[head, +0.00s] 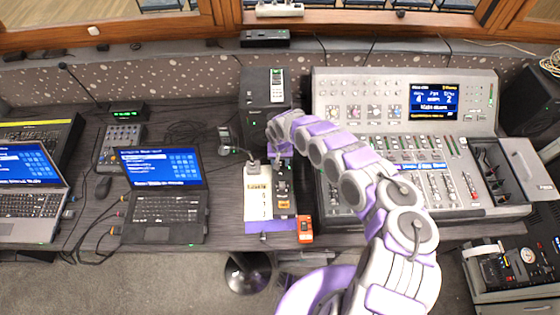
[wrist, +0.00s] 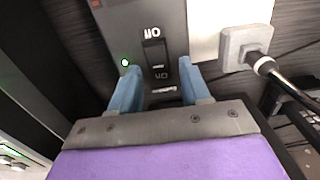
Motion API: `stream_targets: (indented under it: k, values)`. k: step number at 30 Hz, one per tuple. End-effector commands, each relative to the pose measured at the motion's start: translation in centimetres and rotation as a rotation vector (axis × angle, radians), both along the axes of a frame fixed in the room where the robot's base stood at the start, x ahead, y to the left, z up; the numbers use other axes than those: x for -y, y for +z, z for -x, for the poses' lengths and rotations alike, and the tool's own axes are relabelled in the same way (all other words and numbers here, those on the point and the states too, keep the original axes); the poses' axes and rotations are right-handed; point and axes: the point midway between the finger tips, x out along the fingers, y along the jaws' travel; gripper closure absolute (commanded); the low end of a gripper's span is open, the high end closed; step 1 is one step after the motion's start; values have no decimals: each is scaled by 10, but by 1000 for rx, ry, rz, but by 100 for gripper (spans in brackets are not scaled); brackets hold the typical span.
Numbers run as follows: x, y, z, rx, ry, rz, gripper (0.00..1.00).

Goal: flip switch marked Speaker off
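A black rocker switch (wrist: 154,55) with I/O marks sits on a dark grey panel (wrist: 190,22) in the wrist view. A green light (wrist: 125,62) glows to its left. A small label below the switch is too blurred to read, so I cannot tell whether it says Speaker. My gripper (wrist: 157,82) has its two blue fingers apart, one on each side of the panel just below the switch, with nothing seen clamped. Whether they touch the panel is unclear. In the head view my arm reaches the far end of a narrow switch strip (head: 283,187); the fingertips are hard to make out.
A pale plate (head: 257,200) with a cable plug (wrist: 245,47) lies beside the strip. A large mixing console (head: 330,90) stands to the right, a laptop (head: 165,210) to the left, a black box (head: 250,90) behind. An orange device (head: 305,229) sits at the desk's front edge.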

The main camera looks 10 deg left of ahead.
Motion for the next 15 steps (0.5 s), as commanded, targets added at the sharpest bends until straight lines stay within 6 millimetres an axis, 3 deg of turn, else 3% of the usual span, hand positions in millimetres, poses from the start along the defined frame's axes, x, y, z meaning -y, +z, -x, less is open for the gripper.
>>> stream_targets:
  k: [15]
  values:
    - [0, 0, 0, 0, 0, 0, 100]
